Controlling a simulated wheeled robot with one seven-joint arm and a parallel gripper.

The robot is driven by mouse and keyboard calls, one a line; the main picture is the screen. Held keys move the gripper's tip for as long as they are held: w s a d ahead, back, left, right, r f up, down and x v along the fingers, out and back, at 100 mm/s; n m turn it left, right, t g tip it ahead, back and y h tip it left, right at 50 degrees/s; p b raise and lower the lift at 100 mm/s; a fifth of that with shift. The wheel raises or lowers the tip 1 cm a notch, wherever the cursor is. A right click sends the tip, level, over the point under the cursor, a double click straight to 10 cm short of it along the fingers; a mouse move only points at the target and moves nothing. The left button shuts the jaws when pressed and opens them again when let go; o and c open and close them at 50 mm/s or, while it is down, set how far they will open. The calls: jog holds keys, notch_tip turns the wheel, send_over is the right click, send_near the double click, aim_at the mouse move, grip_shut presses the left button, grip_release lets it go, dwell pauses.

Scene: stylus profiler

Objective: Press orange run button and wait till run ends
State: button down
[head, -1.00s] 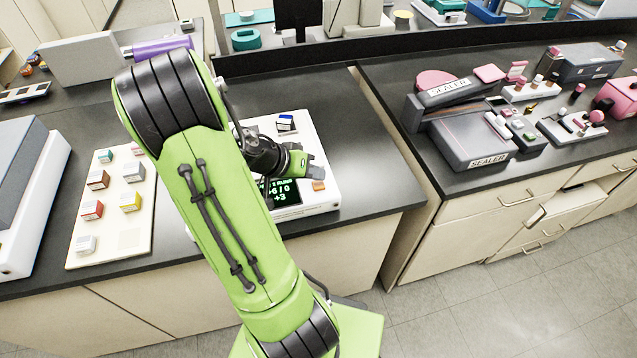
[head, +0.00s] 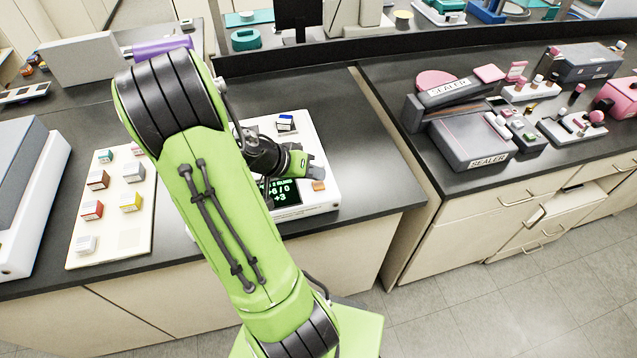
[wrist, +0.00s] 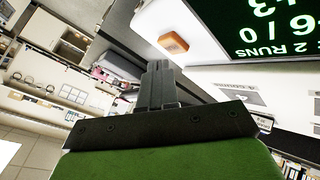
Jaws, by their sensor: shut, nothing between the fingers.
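The profiler (head: 325,150) is a white flat instrument on the dark bench. A blue-and-white block (head: 286,122) sits near its back. Its dark display (head: 287,196) shows green text that includes "RUNS", "+6/0" and "+3", partly hidden by my arm. The orange button (head: 319,186) is at its front right; it also shows in the wrist view (wrist: 173,43), just beyond and right of my fingertips. My gripper (head: 318,172) is shut and empty, above the profiler and close to the button. In the wrist view its fingers (wrist: 158,66) are together, with no clear contact on the button.
A cream board (head: 110,240) with several small coloured boxes lies left of my arm. The right bench carries a grey sealer (head: 465,140) and small bottles. Bare dark bench lies right of the profiler.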

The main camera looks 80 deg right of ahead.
aim_at(314, 185)
jog(key=shift+f, duration=0.1)
jog(key=shift+f+b, duration=0.35)
jog(key=shift+b, duration=0.2)
jog(key=shift+f+b, duration=0.4)
dwell(0.5)
jog(key=shift+r, duration=0.15)
jog(key=shift+r+p, duration=0.6)
jog(key=shift+r, duration=0.1)
notch_tip(314, 185, up, 5)
jog(key=p, duration=0.4)
jog(key=shift+r, duration=0.1)
dwell(0.6)
